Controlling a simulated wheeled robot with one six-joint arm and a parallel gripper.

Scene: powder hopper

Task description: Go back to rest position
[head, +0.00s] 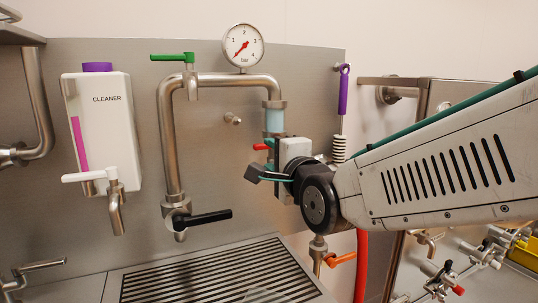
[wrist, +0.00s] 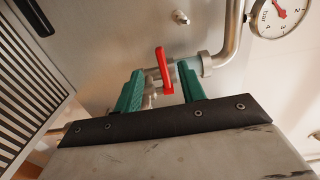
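My gripper (head: 266,176) is in front of the steel panel, just below a small red lever (head: 262,146) on the pipework. In the wrist view my gripper (wrist: 160,70) shows two green fingers spread apart. The red lever (wrist: 163,68) appears between them in the picture, with a gap on each side. Nothing is held. Whether the lever lies within the fingers' depth or beyond them, I cannot tell. My arm comes in from the right and hides part of the panel.
A pressure gauge (head: 243,45) tops the curved pipe (head: 168,130). A black-handled valve (head: 203,217) sits left of my gripper. A white cleaner dispenser (head: 104,135) hangs at left. A purple-handled brush (head: 344,92) hangs behind my arm. A slotted drain (head: 200,275) lies below.

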